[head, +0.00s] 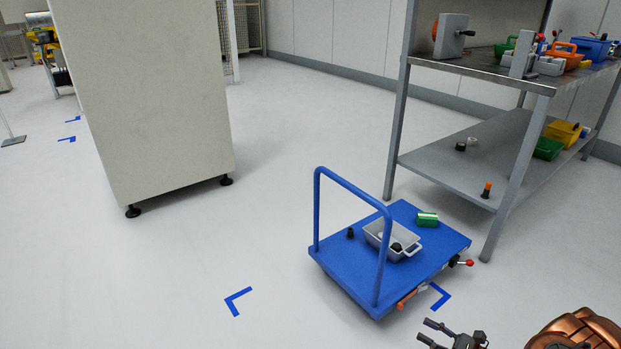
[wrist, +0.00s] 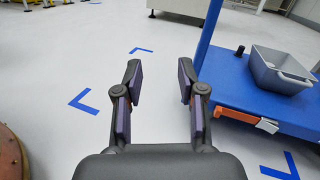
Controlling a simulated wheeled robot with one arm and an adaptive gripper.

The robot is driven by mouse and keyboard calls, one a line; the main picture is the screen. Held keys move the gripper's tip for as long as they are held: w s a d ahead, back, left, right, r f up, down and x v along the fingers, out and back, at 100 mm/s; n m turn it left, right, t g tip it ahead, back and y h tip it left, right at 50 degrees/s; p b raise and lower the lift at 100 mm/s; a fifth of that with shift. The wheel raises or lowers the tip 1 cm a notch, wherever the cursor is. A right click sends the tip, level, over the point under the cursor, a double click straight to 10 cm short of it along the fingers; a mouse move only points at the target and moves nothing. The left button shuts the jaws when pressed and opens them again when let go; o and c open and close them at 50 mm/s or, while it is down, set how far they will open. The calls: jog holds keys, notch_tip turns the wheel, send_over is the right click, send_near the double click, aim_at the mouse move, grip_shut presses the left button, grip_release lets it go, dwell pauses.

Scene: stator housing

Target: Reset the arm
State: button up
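My gripper (wrist: 160,95) is open and empty in the wrist view, its two fingers wide apart over bare floor. In the head view my gripper (head: 445,335) shows at the bottom edge, in front of the blue cart (head: 345,287), partly cut off by the frame. Part of my copper-coloured arm shows at the bottom right corner. Nothing is between the fingers. The cart also shows in the wrist view (wrist: 245,92), to the right of the fingers, apart from them or nearly so; the exact gap is hard to tell.
On the cart are a grey bin (head: 378,236), a green-and-white item (head: 427,219) and a small black part (head: 350,233). A metal shelf (head: 440,160) with tools and bins stands behind right. A large beige cabinet (head: 150,100) stands left. Floor at the left front is clear.

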jog(key=a+r+n+g+y+p, duration=0.1)
jog(key=a+r+n+g+p, duration=0.4)
jog(key=r, duration=0.7)
jog(key=a+r+n+g+y+p, duration=0.1)
jog(key=a+r+n+g+p, duration=0.2)
jog(key=a+r, duration=0.65)
jog(key=s+a+r+n+g+h+p, duration=0.2)
jog(key=s+a+r+n+g+p, duration=0.15)
jog(key=r, duration=0.55)
jog(key=s+a+r+n+g+h+p, duration=0.1)
jog(key=s+a+r+n+g+p, duration=0.3)
jog(key=r, duration=0.6)
jog(key=s+d+r+n+t+h+p, duration=0.1)
jog(key=s+d+r+n+h+p, duration=0.1)
jog(key=s+r+h+p, duration=0.2)
jog(key=s+d+r+n+t+h+p, duration=0.1)
jog(key=s+r+h+p, duration=0.4)
jog(key=s+r+p, duration=0.6)
jog(key=s+d+r+n+t+h+p, duration=0.1)
jog(key=s+d+r+n+h+p, duration=0.3)
jog(key=r, duration=0.9)
jog(key=s+n+p, duration=0.1)
jog(key=s+p, duration=0.2)
jog(key=s, duration=0.2)
jog(key=shift+r+h+p, duration=0.3)
jog(key=shift+h+p, duration=0.1)
jog(key=shift+s+d, duration=0.1)
jog(key=shift+d, duration=0.1)
